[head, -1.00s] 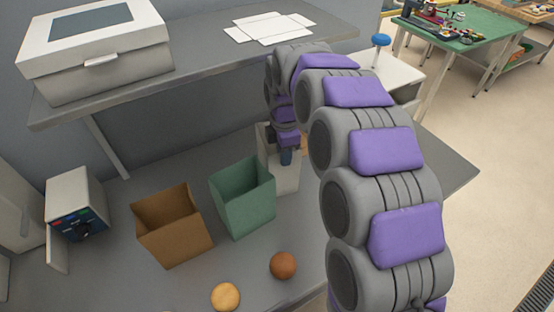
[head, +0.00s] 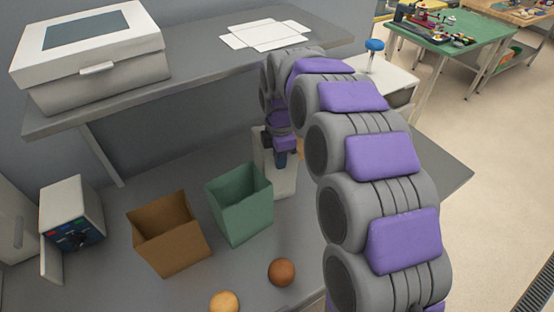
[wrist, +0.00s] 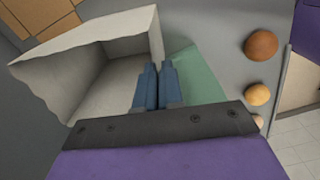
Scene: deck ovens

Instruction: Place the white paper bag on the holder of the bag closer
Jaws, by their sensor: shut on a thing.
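The white paper bag (head: 284,182) stands open at the back of the grey counter, right of the green bag, partly hidden by my arm. In the wrist view the white bag (wrist: 110,82) shows its open mouth and inside. My gripper (head: 281,160) points down at the bag; in the wrist view its blue fingers (wrist: 158,76) are close together on the bag's wall nearest the green bag. I cannot tell whether the bag touches the counter. A pale box with a dark control panel (head: 75,222) stands at the left; I cannot tell if it is the bag closer.
A brown bag (head: 170,234) and a green bag (head: 240,205) stand open on the counter. A dark bun (head: 281,272) and a paler bun (head: 224,302) lie in front. A shelf (head: 200,75) overhangs the back, carrying a large white box (head: 95,60) and white sheets (head: 265,36).

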